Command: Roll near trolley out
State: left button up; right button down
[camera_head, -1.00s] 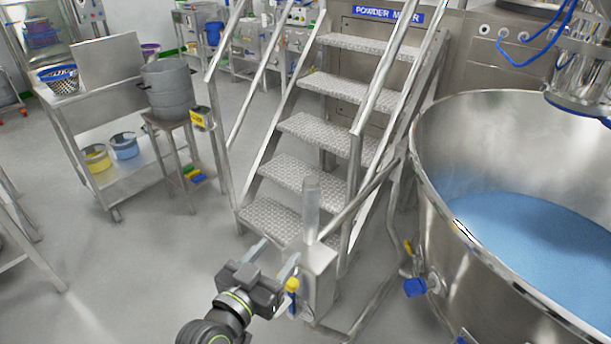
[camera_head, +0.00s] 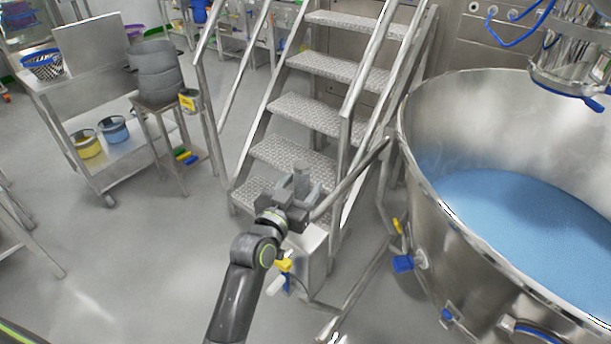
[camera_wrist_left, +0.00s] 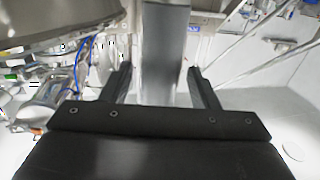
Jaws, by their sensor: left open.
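My left gripper (camera_head: 300,188) is open, above a small steel box (camera_head: 308,262) in front of the steps. I cannot tell which item is the near trolley. My right gripper is not in view.
A large steel bowl (camera_head: 425,190) of blue powder (camera_head: 520,225) fills the right side. Metal steps (camera_head: 305,115) with handrails stand behind my gripper. A stand (camera_head: 165,103) carries a grey drum (camera_head: 157,72). The floor (camera_head: 130,255) at the left front is clear.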

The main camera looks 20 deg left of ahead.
pick_arm(q)
jog(key=shift+w+d, duration=0.2)
jog(key=shift+w, duration=1.15)
grip_shut()
